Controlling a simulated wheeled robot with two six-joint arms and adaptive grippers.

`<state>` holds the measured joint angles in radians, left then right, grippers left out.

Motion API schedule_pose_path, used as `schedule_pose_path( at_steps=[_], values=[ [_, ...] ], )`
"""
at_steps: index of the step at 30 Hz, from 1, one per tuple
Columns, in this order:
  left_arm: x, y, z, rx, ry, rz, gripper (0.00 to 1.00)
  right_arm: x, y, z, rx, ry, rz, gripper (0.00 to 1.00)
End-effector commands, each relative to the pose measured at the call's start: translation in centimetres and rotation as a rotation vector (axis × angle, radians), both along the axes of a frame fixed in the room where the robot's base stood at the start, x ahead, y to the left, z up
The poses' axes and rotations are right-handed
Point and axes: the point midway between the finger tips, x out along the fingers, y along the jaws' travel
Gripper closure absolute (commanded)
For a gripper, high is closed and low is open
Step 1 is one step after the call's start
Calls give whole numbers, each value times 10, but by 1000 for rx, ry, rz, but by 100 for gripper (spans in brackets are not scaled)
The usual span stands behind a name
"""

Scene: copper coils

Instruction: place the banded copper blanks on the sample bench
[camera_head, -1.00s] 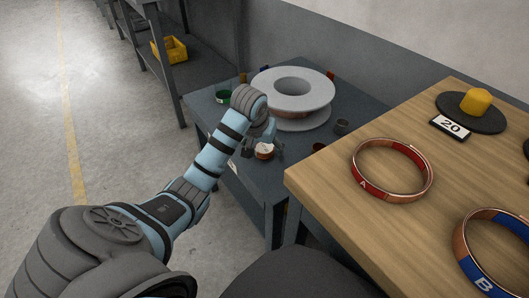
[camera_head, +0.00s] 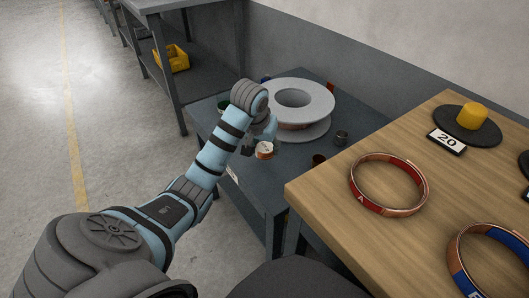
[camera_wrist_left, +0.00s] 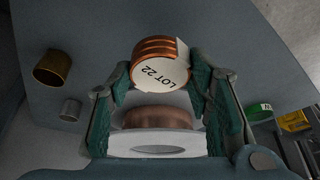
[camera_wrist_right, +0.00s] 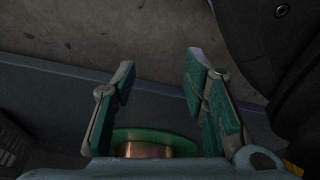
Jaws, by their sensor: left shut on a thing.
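A copper blank (camera_wrist_left: 156,48) with several bands and a white "LOT 22" label is between the fingertips of my left gripper (camera_wrist_left: 160,83), which is shut on it. It also shows in the head view (camera_head: 265,151), over the grey table (camera_head: 262,188); I cannot tell whether it touches the table. A wooden-topped bench (camera_head: 335,205) stands at the right. On it lie a red-banded copper ring marked A (camera_head: 375,202) and a blue-banded copper ring (camera_head: 492,272), partly cut off. My right gripper (camera_wrist_right: 158,72) is open and empty, seen only in its wrist view.
A large grey spool (camera_head: 316,88) stands on the grey table, with small cups (camera_head: 341,137) near it. A black disc (camera_head: 450,115) with a yellow knob and a "20" card (camera_head: 446,142) are on the bench. A green-rimmed copper spool (camera_wrist_right: 145,149) shows below my right gripper.

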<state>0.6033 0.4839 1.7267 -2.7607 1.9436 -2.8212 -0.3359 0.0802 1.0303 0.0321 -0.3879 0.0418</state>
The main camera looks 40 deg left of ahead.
Motion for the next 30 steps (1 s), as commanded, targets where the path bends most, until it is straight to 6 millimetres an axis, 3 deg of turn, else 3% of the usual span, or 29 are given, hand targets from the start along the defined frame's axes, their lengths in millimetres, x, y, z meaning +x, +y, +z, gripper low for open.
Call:
schedule_pose_path(
  at_steps=[1, 3, 8, 12, 17, 22, 24, 30],
  values=[
    [1, 0, 35, 1, -7, 1, 92, -14, -6, 12, -13, 25, 8, 60],
    [1, 0, 63, 0, -3, 0, 92, -40, -16, 20, -37, 75, 31, 60],
    [1, 0, 108, 0, -2, 0, 92, -100, -35, 46, -78, 184, 81, 60],
    [1, 0, 141, 0, -2, 0, 92, -109, -23, 75, -55, 197, 67, 60],
    [1, 0, 154, 0, -2, 0, 92, -114, -14, 87, -41, 205, 55, 60],
    [1, 0, 153, 0, -2, 0, 92, -115, -13, 86, -37, 207, 53, 60],
    [1, 0, 152, 0, -2, 0, 92, -115, -13, 85, -37, 207, 53, 67],
    [0, 1, 152, 0, -2, 2, 92, -115, -12, 85, -37, 207, 53, 67]
  ],
)
